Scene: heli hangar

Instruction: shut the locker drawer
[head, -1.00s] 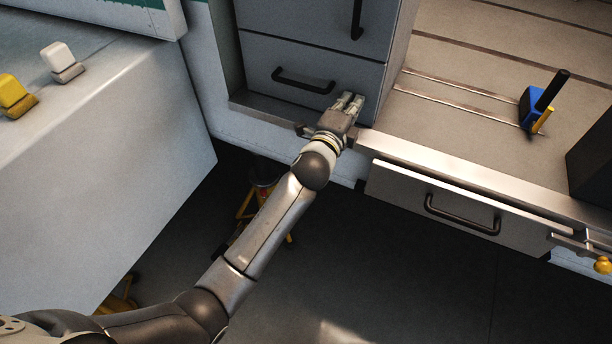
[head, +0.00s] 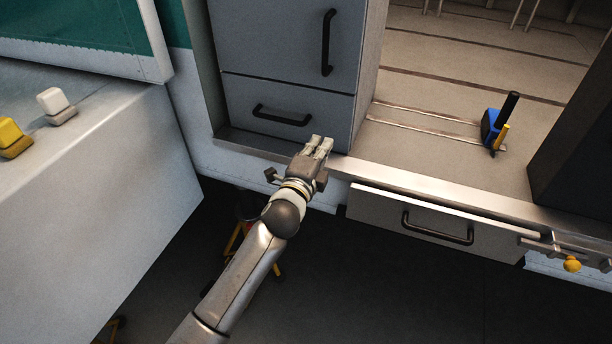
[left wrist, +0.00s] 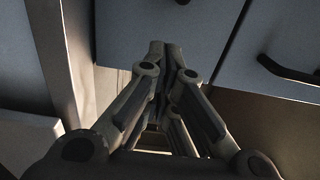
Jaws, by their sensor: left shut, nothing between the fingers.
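The grey locker stands at upper centre in the head view. Its locker drawer (head: 285,112), with a black bar handle (head: 282,115), is at the bottom, under the door (head: 280,45). The drawer front looks flush or nearly flush with the door; I cannot tell whether a small gap remains. My left gripper (head: 320,145) is shut and empty, just in front of the drawer's lower right corner; contact cannot be told. In the left wrist view its closed fingers (left wrist: 168,55) point at blue-grey panels, with a dark handle (left wrist: 288,72) at right. My right gripper is not in view.
A second drawer (head: 380,218) sits below the metal sill (head: 430,195). A blue, black and yellow object (head: 493,128) stands on the floor right of the locker. A bench with white (head: 52,101) and yellow (head: 10,135) blocks is at left.

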